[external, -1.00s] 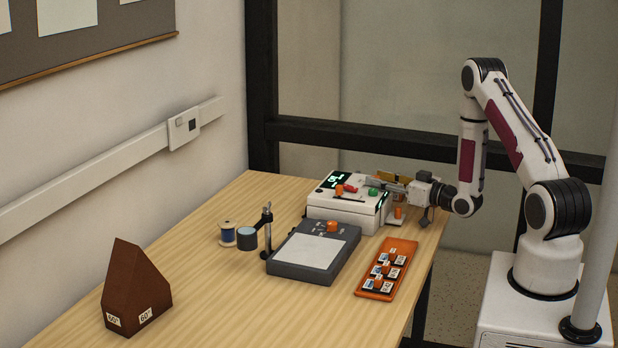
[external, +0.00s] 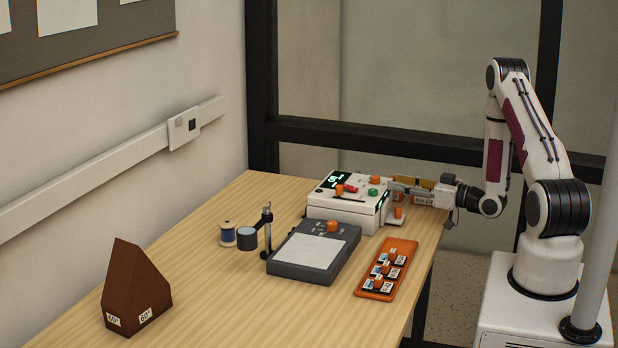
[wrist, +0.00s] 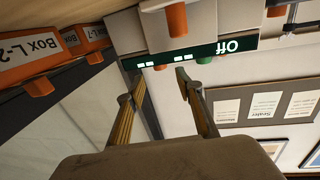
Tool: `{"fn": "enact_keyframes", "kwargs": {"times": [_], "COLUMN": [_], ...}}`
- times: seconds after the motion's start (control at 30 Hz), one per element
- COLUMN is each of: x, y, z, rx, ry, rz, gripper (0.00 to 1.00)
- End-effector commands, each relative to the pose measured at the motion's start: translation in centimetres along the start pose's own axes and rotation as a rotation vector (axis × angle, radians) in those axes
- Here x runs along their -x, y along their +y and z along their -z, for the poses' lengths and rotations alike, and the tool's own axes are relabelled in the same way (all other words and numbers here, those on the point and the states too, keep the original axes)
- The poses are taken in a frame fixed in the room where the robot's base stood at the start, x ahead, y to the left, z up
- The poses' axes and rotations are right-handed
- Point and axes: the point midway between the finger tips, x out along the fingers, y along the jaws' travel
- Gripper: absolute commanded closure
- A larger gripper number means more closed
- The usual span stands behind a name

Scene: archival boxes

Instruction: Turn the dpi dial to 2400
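The white scanner box (external: 345,208) stands at the back of the table. Its top carries a dark display (external: 335,180), an orange knob (external: 373,180), a red part (external: 350,188) and a green button (external: 373,192). Labels are too small to read, so I cannot tell which knob is the dpi dial. My gripper (external: 391,184) is at the scanner's right edge, just right of the orange knob. In the wrist view my gripper (wrist: 160,80) has its fingers apart with nothing between them. A dark strip (wrist: 200,54) there reads "Off" upside down.
A grey pad (external: 285,267) with an orange knob (external: 332,225) lies in front of the scanner. An orange tray (external: 366,291) of small labelled boxes is to its right. Spools (external: 228,233) and a brown house-shaped block (external: 130,290) stand left.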

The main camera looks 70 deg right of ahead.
Motion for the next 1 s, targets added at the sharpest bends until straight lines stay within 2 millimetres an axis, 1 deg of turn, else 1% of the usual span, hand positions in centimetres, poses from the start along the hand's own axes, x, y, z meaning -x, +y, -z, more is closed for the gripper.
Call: {"fn": "enact_keyframes", "kwargs": {"times": [0.1,0.2,0.57,1.0], "x": [1.0,1.5,-0.3,-2.6], "y": [0.0,-0.1,-0.8,-1.9], "z": [0.0,0.1,0.7,1.9], "rx": [-0.002,0.002,0.053,0.128], "ry": [-0.001,-0.002,-0.073,-0.178], "rz": [-0.001,0.001,0.013,0.019], "gripper": [0.64,0.64,0.64,0.64]}}
